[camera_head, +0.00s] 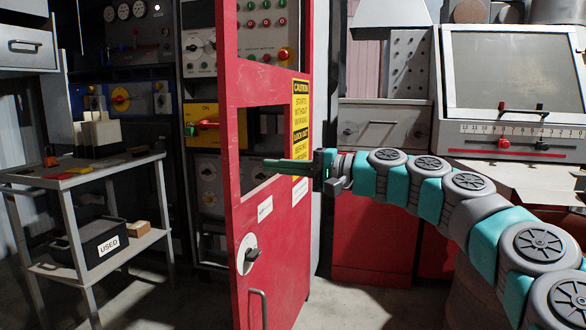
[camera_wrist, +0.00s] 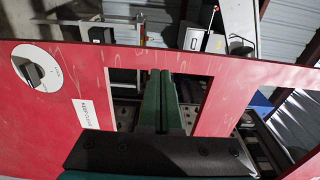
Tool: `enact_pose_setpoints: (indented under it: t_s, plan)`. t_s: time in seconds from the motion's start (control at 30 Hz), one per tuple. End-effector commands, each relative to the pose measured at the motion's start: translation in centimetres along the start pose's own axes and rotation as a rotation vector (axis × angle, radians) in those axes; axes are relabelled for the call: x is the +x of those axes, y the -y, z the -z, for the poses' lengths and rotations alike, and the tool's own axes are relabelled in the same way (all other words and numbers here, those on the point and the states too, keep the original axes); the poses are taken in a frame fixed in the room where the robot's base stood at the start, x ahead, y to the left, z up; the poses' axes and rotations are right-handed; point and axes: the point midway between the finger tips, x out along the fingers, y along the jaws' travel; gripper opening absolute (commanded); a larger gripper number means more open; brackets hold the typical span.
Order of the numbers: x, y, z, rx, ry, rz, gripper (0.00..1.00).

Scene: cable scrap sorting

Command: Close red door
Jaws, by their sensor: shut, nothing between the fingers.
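The red door (camera_head: 275,225) stands open in the middle of the head view, seen at a slant, with cabinet panels showing behind it. It has a window opening, a yellow caution sign (camera_head: 301,128), a round latch (camera_head: 248,254) and a pull handle low down. My gripper (camera_head: 268,162) is shut and empty, its green fingers pointing left across the door's right stile and over the window opening. In the wrist view the door (camera_wrist: 228,88) spans the picture, and the fingers (camera_wrist: 168,85) lie over its opening. I cannot tell whether they touch the door.
A grey cart (camera_head: 70,181) with a black "USED" bin (camera_head: 88,240) stands at the left. The control cabinet (camera_head: 203,170) is behind the door. A machine with a screen (camera_head: 515,70) and a red-fronted bench (camera_head: 372,245) are at the right. Bare floor shows below.

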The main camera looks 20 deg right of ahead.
Motion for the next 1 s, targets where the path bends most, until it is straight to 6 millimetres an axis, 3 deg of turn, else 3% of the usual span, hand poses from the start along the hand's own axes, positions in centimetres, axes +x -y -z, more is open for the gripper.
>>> enact_pose_setpoints:
  t_s: [0.2,0.4,1.0]
  plan:
    - [4.3,0.0,-0.1,0.0,0.003,-0.002,0.0]
    - [6.7,-0.1,-0.2,-0.001,0.004,-0.002,0.0]
    - [7.7,0.0,-0.1,-0.001,-0.001,-0.001,0.0]
